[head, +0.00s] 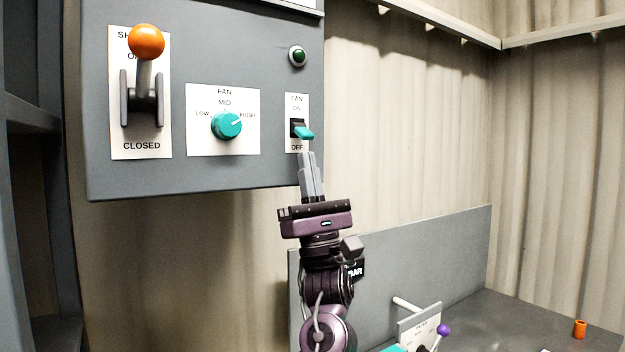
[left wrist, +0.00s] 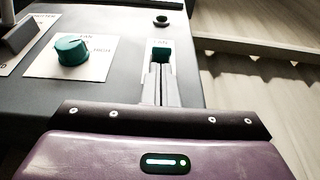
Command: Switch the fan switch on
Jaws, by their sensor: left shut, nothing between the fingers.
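The fan switch (head: 303,132) is a small teal rocker lever on a white plate, between the ON label above and the OFF label below. Its lever sticks out and tilts down toward OFF. My left gripper (head: 306,156) is shut and empty, its fingertips pointing up just below the switch, near the OFF label. In the left wrist view the teal lever (left wrist: 160,53) shows just beyond the shut fingertips (left wrist: 158,70); I cannot tell whether they touch. My right gripper is not in view.
The grey panel (head: 220,178) also bears a teal fan knob (head: 227,125), a shutter lever with an orange ball (head: 146,42) and a dark green lamp (head: 297,56). Below right are a lever with a purple ball (head: 443,330) and an orange cylinder (head: 580,329). Space right of the panel is free.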

